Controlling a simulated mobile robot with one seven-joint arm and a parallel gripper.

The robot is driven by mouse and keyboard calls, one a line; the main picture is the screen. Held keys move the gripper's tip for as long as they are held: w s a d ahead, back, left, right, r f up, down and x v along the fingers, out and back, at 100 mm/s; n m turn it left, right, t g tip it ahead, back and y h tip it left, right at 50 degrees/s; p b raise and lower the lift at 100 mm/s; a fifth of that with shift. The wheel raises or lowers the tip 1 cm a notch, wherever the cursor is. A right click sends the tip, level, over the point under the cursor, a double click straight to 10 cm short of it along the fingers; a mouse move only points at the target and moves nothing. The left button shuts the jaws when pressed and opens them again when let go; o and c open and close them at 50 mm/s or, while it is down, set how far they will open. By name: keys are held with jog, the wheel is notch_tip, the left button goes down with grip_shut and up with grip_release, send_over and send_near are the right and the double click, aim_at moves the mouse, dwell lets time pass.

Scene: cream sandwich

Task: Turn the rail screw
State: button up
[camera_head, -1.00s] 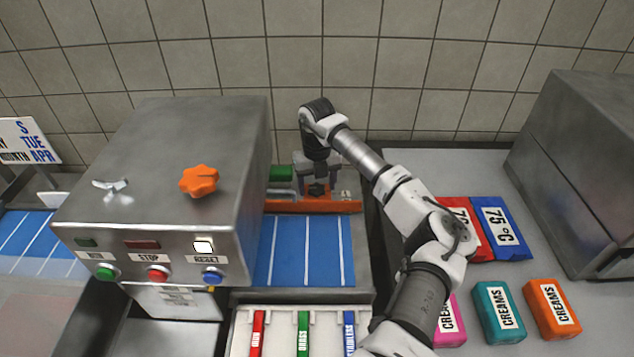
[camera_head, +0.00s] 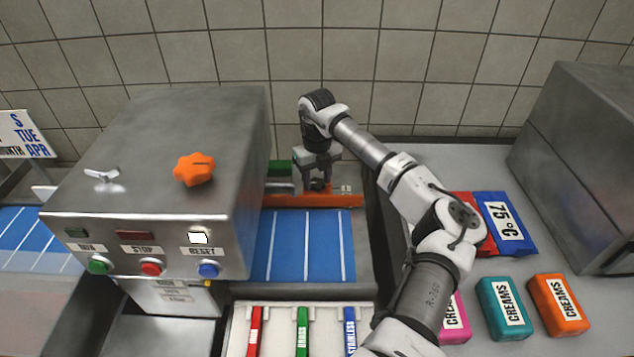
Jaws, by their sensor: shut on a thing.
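An orange rail (camera_head: 285,200) runs across the far end of the blue conveyor belt (camera_head: 308,250), right of the steel machine. My gripper (camera_head: 318,187) points down over the rail near its right part. It is shut on a small dark knob at the rail, which looks like the rail screw (camera_head: 318,184). The fingers and wrist cover most of the screw, so its turn angle is hidden.
The steel machine (camera_head: 150,150) with an orange star knob (camera_head: 194,169) and buttons stands left. Coloured-handled tools lie in a white tray (camera_head: 280,320) in front. Packets (camera_head: 505,225) and cream blocks (camera_head: 505,308) lie right, beside a steel box (camera_head: 585,165).

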jog(key=n+b, duration=0.4)
jog(key=n, duration=0.2)
jog(key=shift+w+d+f+b, duration=0.1)
jog(key=shift+w+b, duration=0.05)
jog(key=shift+b, duration=0.2)
jog(key=n+b, duration=0.2)
jog(key=n, duration=0.4)
jog(key=shift+w+n, duration=0.1)
jog(key=shift+n, duration=0.3)
jog(key=n, duration=0.5)
jog(key=shift+w, duration=0.1)
jog(key=n, duration=0.5)
jog(key=shift+w+n, duration=0.1)
jog(key=shift+n, duration=0.2)
jog(key=o, duration=1)
jog(key=shift+c, duration=0.2)
jog(key=shift+r, duration=0.2)
